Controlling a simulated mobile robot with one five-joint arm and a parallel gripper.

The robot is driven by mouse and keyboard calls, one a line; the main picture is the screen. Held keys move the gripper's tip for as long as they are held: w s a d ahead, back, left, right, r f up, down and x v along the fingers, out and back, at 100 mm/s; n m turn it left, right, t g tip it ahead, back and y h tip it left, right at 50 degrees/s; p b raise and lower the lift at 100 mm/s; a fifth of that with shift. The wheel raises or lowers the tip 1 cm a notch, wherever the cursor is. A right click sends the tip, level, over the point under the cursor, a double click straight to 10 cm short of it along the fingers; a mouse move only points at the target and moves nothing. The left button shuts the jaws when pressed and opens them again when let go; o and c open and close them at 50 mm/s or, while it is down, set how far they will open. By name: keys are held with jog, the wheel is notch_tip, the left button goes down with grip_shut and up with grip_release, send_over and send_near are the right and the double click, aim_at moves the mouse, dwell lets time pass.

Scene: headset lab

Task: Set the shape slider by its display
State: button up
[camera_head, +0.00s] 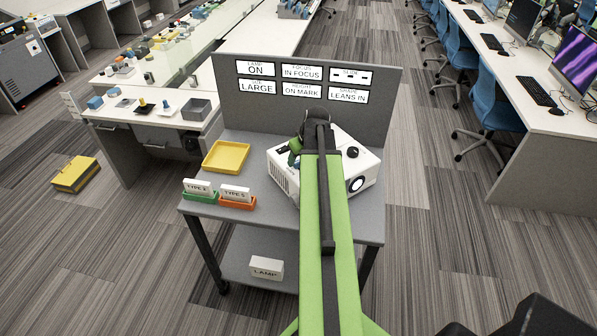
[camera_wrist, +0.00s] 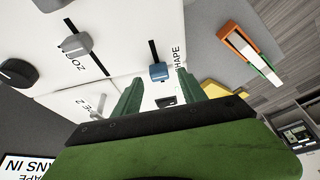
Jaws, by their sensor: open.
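The white projector-like device (camera_head: 281,170) stands on the grey cart, largely behind my arm. In the wrist view, the shape slider has a blue knob (camera_wrist: 159,72) on a dark slot beside a partly hidden "SHAPE" label. My gripper (camera_wrist: 159,78) is open, its two green fingers on either side of the blue knob near their tips. I cannot tell whether they touch it. In the head view my arm hides the slider. The shape display (camera_head: 347,96) on the grey panel reads "LEANS IN"; part of it shows upside down in the wrist view (camera_wrist: 28,166).
A grey slider knob (camera_wrist: 76,45) sits on another slot. Other displays include "ON MARK" (camera_head: 302,90) and "IN FOCUS" (camera_head: 302,72). A yellow tray (camera_head: 226,157), a green bin (camera_head: 200,198) and an orange bin (camera_head: 237,204) stand left of the device.

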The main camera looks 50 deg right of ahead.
jog(key=shift+b+x, duration=0.4)
jog(key=shift+x, duration=0.65)
jog(key=shift+r, duration=0.1)
jog(key=shift+c, duration=0.4)
grip_shut()
